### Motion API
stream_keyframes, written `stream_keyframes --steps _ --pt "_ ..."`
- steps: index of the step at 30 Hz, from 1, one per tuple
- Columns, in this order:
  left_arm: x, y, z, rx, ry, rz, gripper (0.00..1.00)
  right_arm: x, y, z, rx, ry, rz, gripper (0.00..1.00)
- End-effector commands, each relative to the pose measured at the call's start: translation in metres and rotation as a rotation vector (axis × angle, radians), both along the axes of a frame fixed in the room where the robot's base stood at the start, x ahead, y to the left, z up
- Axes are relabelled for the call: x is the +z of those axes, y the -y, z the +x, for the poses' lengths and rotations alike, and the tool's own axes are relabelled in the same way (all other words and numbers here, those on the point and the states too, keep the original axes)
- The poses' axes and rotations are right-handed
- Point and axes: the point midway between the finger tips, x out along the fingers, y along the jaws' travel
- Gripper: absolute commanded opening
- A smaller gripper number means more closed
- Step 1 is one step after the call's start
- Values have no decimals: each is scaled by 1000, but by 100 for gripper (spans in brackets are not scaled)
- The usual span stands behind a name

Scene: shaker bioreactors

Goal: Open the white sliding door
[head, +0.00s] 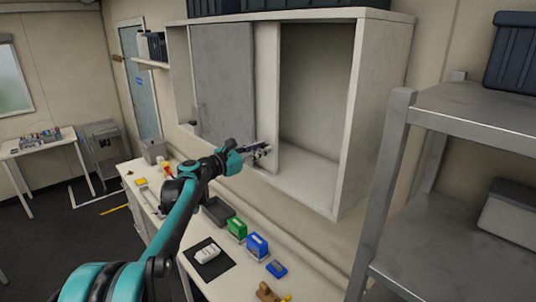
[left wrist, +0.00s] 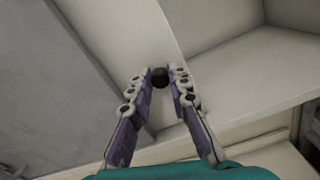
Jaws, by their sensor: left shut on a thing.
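The white sliding door (head: 267,85) shows in the head view as a narrow upright strip beside the grey door (head: 222,80) of a wall cabinet. To its right the cabinet is open and looks empty. My left gripper (head: 264,151) is at the lower part of the white door. In the left wrist view its two fingers (left wrist: 160,82) are shut on a small round black knob (left wrist: 160,76) near the edge of the white door (left wrist: 125,35). My right gripper is not in view.
Below the cabinet (head: 375,110) runs a white bench with a green box (head: 237,228), a blue box (head: 257,245) and a dark mat (head: 222,268). A metal shelf rack (head: 385,190) stands at the right. Dark crates sit on top of the cabinet.

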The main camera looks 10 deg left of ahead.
Motion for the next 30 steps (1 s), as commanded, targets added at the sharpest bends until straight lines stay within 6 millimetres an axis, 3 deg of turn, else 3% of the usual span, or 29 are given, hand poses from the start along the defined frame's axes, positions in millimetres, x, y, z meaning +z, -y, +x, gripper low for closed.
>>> stream_keyframes --steps 11,12,13,23,30 --pt "0 -2 2 -1 0 0 0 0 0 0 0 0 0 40" --pt "0 -1 2 -1 0 0 23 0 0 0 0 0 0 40" --pt "0 -1 2 -1 0 0 27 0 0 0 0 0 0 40" --pt "0 -3 0 0 0 0 27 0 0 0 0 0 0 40" --pt "0 -26 -31 3 0 0 27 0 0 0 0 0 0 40"
